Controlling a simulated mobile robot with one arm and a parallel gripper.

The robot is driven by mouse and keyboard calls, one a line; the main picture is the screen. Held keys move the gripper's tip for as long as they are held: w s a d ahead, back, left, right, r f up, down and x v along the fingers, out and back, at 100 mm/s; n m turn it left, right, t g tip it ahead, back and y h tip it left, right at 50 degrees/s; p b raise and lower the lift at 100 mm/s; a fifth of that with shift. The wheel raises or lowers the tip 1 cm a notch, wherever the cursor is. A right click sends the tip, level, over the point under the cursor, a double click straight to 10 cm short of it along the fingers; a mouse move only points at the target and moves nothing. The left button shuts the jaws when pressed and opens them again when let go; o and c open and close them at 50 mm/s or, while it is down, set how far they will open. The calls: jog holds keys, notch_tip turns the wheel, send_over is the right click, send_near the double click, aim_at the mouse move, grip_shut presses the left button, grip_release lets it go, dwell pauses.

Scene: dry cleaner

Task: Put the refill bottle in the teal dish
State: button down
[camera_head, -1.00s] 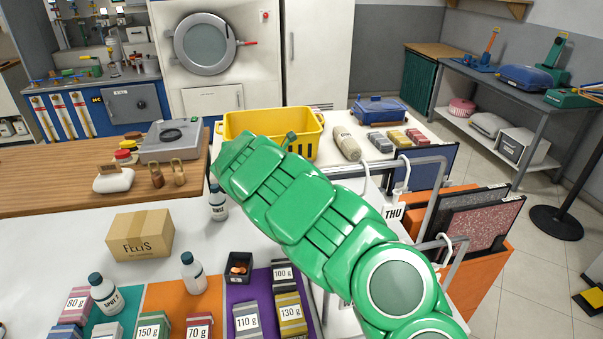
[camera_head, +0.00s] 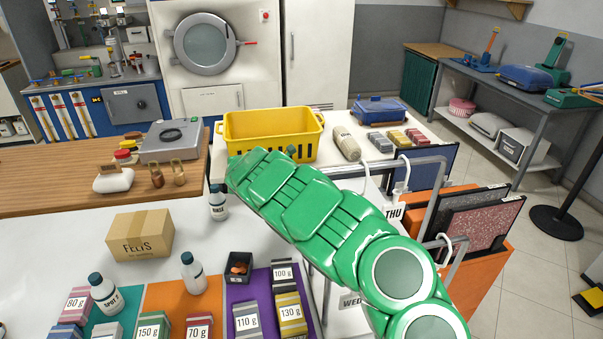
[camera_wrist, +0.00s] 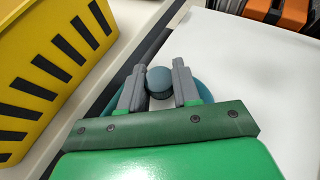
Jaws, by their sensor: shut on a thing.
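In the wrist view my gripper (camera_wrist: 156,78) is shut on the refill bottle (camera_wrist: 159,82), with one grey finger on each side of its dark blue-grey cap. The cap is seen from above and hides the bottle's body. The rim of the teal dish (camera_wrist: 204,92) shows around and below the fingers, so the bottle is over or inside the dish. I cannot tell whether its base touches the dish. In the head view my green arm hides the dish and the bottle's body; a small dark tip (camera_head: 291,150), perhaps the cap, shows above the arm.
A yellow basket (camera_head: 268,135) stands close beside the gripper, at left in the wrist view (camera_wrist: 55,70). A rinse bottle (camera_head: 218,204) and cardboard box (camera_head: 140,233) stand left. A hanging rack (camera_head: 436,195) is at right.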

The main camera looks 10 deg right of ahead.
jog(key=shift+f, duration=0.1)
jog(key=c, duration=0.8)
grip_release()
jog(key=shift+f, duration=0.1)
jog(key=shift+o, duration=0.2)
jog(key=shift+r, duration=0.25)
jog(key=v, duration=1.2)
